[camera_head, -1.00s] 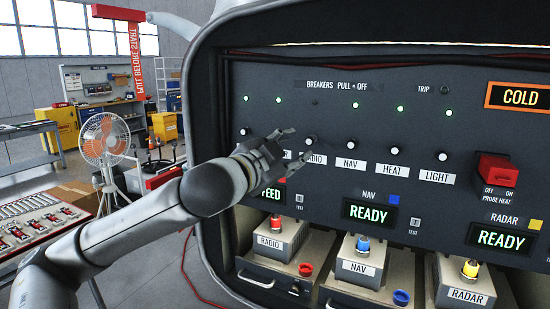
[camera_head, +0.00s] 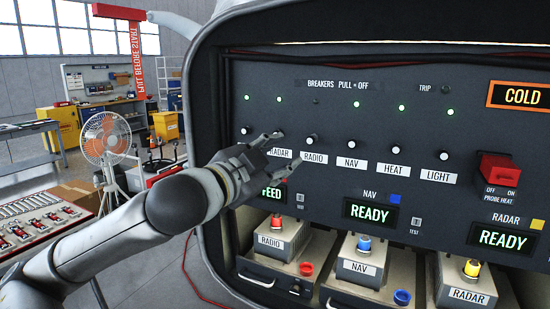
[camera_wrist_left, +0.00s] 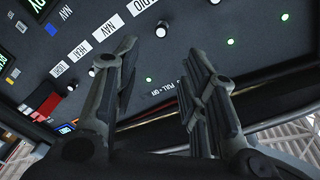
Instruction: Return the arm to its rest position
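My left arm (camera_head: 120,240) comes in from the lower left in the head view. Its gripper (camera_head: 290,148) is in front of the left part of the breaker panel (camera_head: 330,70), by the RADAR (camera_head: 279,153) and RADIO (camera_head: 313,159) labels. The fingers are apart with nothing between them. In the left wrist view the open gripper (camera_wrist_left: 160,50) faces the panel, with an empty gap between the fingers. The RADIO knob (camera_head: 312,139) stands clear beside the fingertips. My right gripper is not in view.
A red guarded switch (camera_head: 498,170) is at the panel's right. RADIO (camera_head: 275,240), NAV (camera_head: 362,262) and RADAR (camera_head: 468,283) units sit below. Open floor lies between table and cabinet.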

